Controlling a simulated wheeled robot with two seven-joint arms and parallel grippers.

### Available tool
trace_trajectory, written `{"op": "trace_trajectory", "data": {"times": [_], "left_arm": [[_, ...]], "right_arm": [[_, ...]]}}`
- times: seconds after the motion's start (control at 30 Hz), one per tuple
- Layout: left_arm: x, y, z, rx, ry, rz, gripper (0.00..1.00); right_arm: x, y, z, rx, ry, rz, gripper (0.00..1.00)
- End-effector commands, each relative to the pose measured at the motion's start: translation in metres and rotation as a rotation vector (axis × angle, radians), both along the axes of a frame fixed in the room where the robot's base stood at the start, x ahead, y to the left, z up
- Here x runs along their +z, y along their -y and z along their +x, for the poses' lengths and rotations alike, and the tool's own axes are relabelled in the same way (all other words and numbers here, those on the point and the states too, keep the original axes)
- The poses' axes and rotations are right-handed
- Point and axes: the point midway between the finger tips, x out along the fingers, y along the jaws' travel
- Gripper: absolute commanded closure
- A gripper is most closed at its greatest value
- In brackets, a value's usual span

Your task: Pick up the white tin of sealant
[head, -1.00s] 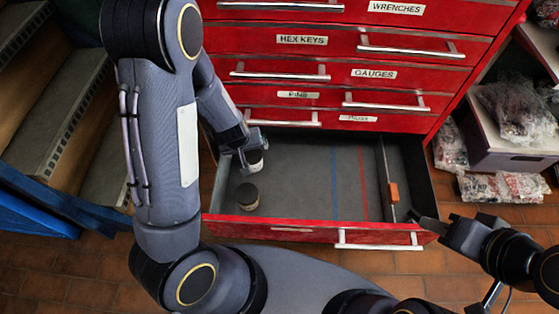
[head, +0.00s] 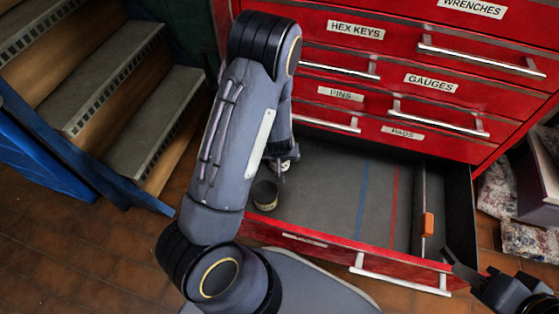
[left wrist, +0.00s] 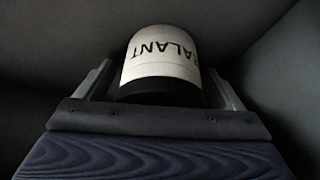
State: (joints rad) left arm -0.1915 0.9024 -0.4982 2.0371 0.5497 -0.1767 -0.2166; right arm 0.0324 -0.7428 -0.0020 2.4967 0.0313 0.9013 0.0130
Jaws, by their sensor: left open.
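The white tin of sealant (left wrist: 160,58) fills the middle of the left wrist view, with a dark band at its near end and its lettering upside down. My left gripper (left wrist: 163,82) is open, with one finger on each side of the tin; I cannot tell whether they touch it. In the head view my left gripper (head: 284,163) is down in the open drawer, mostly hidden by my arm, and the tin is hard to make out there. My right gripper (head: 458,268) is at the drawer's front right corner, its jaw opening unclear.
A second tin with a dark lid (head: 265,194) stands in the drawer (head: 330,200), near its front left, close to my left arm. An orange item (head: 428,224) is at the divider on the right. The drawer floor between is clear. Steps (head: 150,130) stand at left.

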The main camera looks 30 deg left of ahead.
Motion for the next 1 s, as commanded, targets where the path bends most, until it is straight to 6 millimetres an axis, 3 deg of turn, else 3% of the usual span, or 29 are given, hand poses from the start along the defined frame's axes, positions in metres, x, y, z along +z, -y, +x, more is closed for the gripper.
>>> {"op": "trace_trajectory", "data": {"times": [0.2, 0.6, 1.0], "left_arm": [[0.0005, 0.0, 0.0002, 0.0, 0.0, 0.0, 0.13], [0.0006, 0.0, 0.0002, 0.0, 0.0, 0.0, 0.66], [0.0085, 0.0027, 0.0002, -0.001, 0.001, 0.0, 0.67]], "right_arm": [[0.0009, 0.0001, 0.0001, 0.0, 0.0, 0.0, 0.65], [0.0008, 0.0, 0.0001, 0.0, 0.0, 0.0, 0.65], [0.009, 0.0, 0.0001, 0.0, 0.0, 0.0, 0.65]]}}
